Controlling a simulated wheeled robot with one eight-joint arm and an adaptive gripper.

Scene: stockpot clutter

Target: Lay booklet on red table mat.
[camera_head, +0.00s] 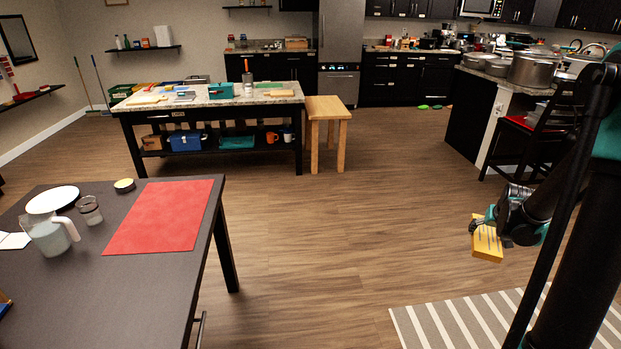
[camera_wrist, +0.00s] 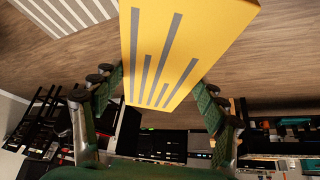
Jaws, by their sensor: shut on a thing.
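A yellow booklet (camera_head: 487,243) with grey stripes is held in my gripper (camera_head: 482,224) at the right of the head view, up in the air over the wooden floor. In the wrist view the booklet (camera_wrist: 180,45) fills the upper middle, and the two green fingers of my gripper (camera_wrist: 160,95) close on its sides. The red table mat (camera_head: 160,216) lies flat on the dark table at the left of the head view. Its surface is bare. The booklet and gripper are well apart from the mat, to its right.
The dark table (camera_head: 130,290) also bears a white pitcher (camera_head: 50,234), a glass (camera_head: 90,211), a white plate (camera_head: 53,199) and a small round tin (camera_head: 124,185), left of or behind the mat. Open floor (camera_head: 330,230) lies between table and gripper. A striped rug (camera_head: 470,322) is below.

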